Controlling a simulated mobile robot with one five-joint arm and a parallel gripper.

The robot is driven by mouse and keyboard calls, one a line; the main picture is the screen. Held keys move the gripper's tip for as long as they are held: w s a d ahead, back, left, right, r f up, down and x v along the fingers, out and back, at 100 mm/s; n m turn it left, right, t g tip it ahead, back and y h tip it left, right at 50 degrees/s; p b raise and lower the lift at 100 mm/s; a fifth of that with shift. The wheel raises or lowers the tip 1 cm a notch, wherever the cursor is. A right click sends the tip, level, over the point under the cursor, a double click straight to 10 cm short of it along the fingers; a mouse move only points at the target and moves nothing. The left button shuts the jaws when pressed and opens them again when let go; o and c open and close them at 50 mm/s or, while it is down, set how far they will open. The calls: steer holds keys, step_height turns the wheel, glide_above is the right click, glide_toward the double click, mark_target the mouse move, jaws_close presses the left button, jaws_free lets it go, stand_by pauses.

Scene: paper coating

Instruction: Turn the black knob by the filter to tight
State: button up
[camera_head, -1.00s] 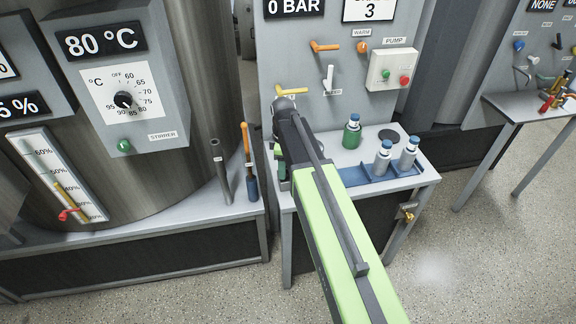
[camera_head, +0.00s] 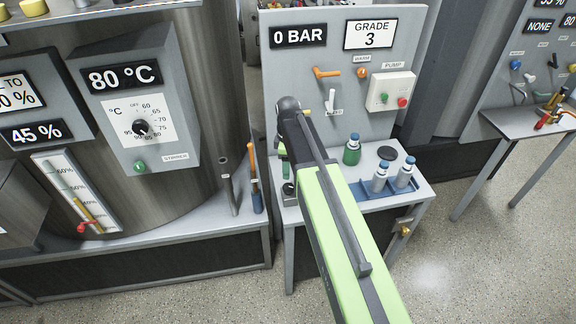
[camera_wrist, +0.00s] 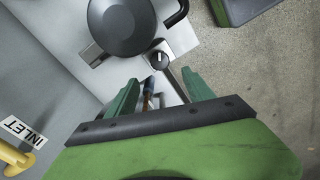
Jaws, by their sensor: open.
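In the wrist view a small black knob (camera_wrist: 160,60) with a white pointer mark sits on a grey metal bracket. It is beside a large dark grey round body (camera_wrist: 125,25), which looks like the filter. My gripper (camera_wrist: 160,93) is open, with its two green fingers apart and nothing held between them. The knob is just beyond the fingertips, near the middle of the gap, and appears apart from them. In the head view my gripper (camera_head: 284,158) points down at the left end of the small bench. My arm hides most of the filter and knob there.
The bench (camera_head: 425,188) holds a green bottle (camera_head: 352,150) and a blue tray (camera_head: 365,199) with two white-blue bottles. A yellow handle (camera_wrist: 14,158) labelled INLET is on the panel. A grey rod (camera_head: 229,188) and an orange-handled tool (camera_head: 255,185) stand left of the bench.

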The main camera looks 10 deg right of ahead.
step_height(320, 180, up, 7)
steer(key=p, duration=0.5)
steer(key=shift+r, duration=0.15)
